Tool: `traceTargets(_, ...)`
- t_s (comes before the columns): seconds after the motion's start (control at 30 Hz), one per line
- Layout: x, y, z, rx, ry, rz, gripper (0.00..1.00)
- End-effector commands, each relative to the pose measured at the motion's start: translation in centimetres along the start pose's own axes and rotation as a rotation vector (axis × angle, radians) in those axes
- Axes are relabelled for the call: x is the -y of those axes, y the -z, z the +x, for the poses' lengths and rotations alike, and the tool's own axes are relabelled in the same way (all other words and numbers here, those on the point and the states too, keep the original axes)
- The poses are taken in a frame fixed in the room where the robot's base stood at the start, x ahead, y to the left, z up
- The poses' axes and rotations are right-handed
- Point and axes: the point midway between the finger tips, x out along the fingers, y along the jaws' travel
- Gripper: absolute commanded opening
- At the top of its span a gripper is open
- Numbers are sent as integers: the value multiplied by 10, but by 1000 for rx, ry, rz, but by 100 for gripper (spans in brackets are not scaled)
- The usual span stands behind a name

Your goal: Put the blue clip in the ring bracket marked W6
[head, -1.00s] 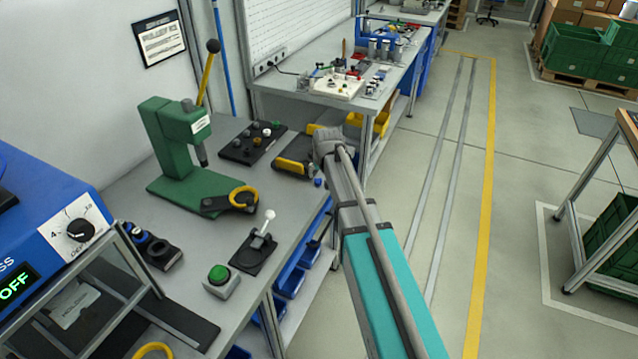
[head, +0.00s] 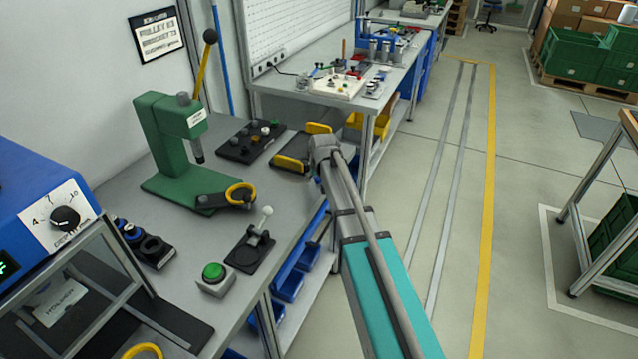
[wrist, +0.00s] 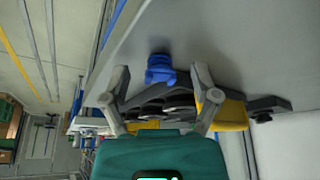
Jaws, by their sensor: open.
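A small blue clip (wrist: 160,68) shows in the wrist view at the bench surface, between and slightly beyond the fingertips of my gripper (wrist: 161,74). The fingers are spread, with visible gaps to the clip. In the head view my gripper is mostly hidden behind my arm at the bench's right edge, and I cannot make out the clip there. A yellow ring on a black bracket (head: 220,199) sits at the foot of the green press. Another yellow ring (head: 143,351) shows at the bottom edge. I cannot read a W6 mark on either.
The green lever press (head: 168,140) stands on the grey bench. A black tray with knobs (head: 250,142), yellow-padded black fixture (head: 289,163), toggle lever (head: 252,245) and green button box (head: 215,279) are nearby. Blue bins (head: 290,284) hang below the edge.

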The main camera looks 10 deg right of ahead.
Motion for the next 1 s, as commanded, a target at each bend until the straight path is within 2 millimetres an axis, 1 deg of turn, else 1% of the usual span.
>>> traceTargets(0.53, 0, 0, 0, 0, 0, 0, 79)
traceTargets(0.57, 0, 0, 0, 0, 0, 0, 75)
traceTargets(0.7, 0, 0, 0, 0, 0, 0, 49)
traceTargets(0.87, 0, 0, 0, 0, 0, 0, 19)
traceTargets(1.0, 0, 0, 0, 0, 0, 0, 18)
